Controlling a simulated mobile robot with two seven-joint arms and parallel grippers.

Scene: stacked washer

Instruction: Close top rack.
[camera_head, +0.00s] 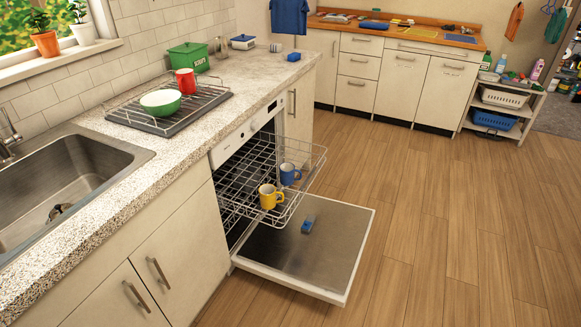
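The dishwasher's top rack (247,178) is a wire basket, pulled partly out of the dishwasher below the counter. A yellow mug (269,196) and a blue mug (289,174) stand at its outer end. The dishwasher door (318,254) is folded down, with its inner side facing up under the rack. A small blue piece (307,226) shows on the door. Neither my left nor my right gripper is in view.
The counter (120,185) above holds a drying rack (138,121) with a green and white bowl (160,101) and a red mug (186,80). A sink (75,175) is at the left. The wooden floor (440,225) right of the door is clear.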

